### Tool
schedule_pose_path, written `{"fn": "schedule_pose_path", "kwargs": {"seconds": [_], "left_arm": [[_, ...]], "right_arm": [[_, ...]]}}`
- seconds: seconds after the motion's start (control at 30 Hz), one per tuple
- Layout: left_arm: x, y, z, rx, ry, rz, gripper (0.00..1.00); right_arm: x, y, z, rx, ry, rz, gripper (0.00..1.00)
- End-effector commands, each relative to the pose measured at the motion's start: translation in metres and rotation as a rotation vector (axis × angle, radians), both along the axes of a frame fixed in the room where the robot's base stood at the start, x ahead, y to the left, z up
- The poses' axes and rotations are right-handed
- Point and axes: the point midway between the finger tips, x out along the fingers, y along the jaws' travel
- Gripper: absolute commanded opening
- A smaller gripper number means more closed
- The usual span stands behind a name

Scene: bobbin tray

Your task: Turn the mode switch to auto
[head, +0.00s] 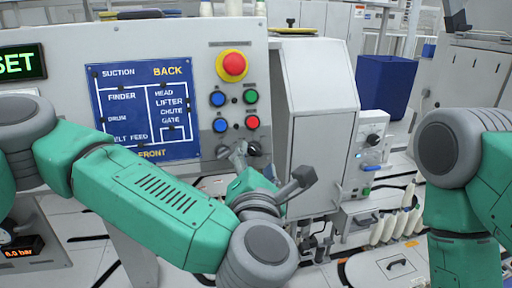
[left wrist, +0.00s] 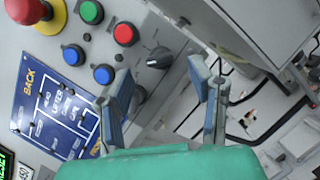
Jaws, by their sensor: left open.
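The right knob (head: 254,149) shows with a pale pointer line in the left wrist view (left wrist: 158,57). My left gripper (head: 239,156) is open and empty in front of the panel's lower part. In the left wrist view its fingers (left wrist: 166,100) stand apart, with the right knob beyond the gap; contact cannot be told. My right gripper is out of view.
A red emergency button (head: 233,66) and blue, green and red push buttons sit above the knobs. A blue diagram plate (head: 145,105) lies left of them. A grey machine housing (head: 315,100) stands close on the right. White bobbins (head: 398,220) stand lower right.

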Motion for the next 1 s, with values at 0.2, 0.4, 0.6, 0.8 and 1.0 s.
{"fn": "schedule_pose_path", "kwargs": {"seconds": [0.2, 0.4, 0.6, 0.8, 1.0], "left_arm": [[0.027, 0.000, -0.001, 0.001, 0.001, 0.001, 0.48], [0.032, 0.000, -0.001, 0.001, 0.001, -0.003, 0.48], [0.032, 0.000, -0.001, 0.001, 0.001, -0.003, 0.41], [0.032, -0.001, -0.001, 0.001, 0.002, -0.004, 0.00], [0.032, -0.001, -0.001, 0.012, 0.006, -0.008, 0.00]], "right_arm": [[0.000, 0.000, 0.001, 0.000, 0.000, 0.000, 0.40], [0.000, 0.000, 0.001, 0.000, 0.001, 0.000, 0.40], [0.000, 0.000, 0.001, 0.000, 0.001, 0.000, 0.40], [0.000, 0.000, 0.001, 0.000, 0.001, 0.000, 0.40], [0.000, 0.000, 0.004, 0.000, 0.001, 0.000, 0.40]]}}
